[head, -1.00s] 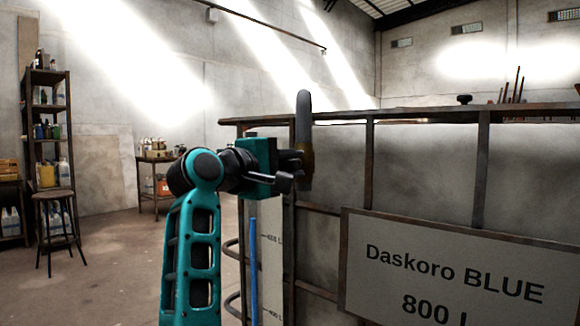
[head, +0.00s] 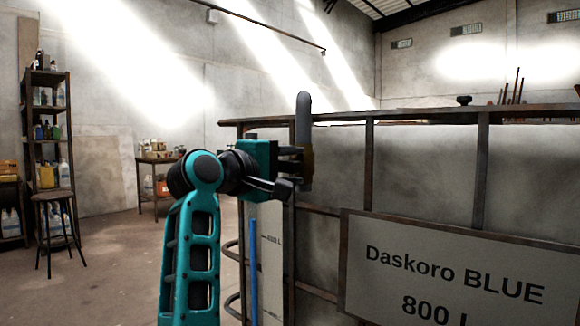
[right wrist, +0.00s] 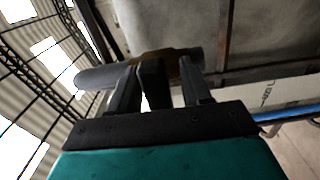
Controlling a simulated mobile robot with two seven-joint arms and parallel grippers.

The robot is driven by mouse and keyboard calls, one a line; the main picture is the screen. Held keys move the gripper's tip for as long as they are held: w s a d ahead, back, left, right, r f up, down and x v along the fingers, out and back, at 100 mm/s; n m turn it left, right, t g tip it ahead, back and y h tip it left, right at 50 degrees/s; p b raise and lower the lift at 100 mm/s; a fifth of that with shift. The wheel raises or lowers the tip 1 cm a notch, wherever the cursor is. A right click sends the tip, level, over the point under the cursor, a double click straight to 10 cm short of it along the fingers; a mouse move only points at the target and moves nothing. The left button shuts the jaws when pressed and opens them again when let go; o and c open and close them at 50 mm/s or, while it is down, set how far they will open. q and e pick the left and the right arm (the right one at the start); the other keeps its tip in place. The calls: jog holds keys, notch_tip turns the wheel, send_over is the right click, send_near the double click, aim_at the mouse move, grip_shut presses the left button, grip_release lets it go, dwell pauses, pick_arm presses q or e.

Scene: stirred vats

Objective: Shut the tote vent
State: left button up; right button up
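The tote is the big grey tank in a rusty frame (head: 368,165), with a "Daskoro BLUE 800 L" sign. A small black knob (head: 464,100) stands on its top; I cannot tell whether this is the vent or how it is set. My right gripper (head: 298,168) is at this collar. In the right wrist view, its fingers (right wrist: 160,80) stand apart, with a dark piece between them and gaps beside it. The collar (right wrist: 170,58) lies just past the fingertips. My left gripper is out of view.
A blue level tube (head: 253,270) runs down the tote's left side. Several thin rods (head: 512,90) stand up behind the top rail. A shelf (head: 47,110), a stool (head: 54,215) and a small table (head: 155,165) stand at the left. The floor between is clear.

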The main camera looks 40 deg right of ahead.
pick_arm(q)
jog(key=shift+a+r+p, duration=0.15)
jog(key=shift+p, duration=0.35)
pick_arm(e)
jog(key=s+a, duration=0.1)
jog(key=a, duration=1.2)
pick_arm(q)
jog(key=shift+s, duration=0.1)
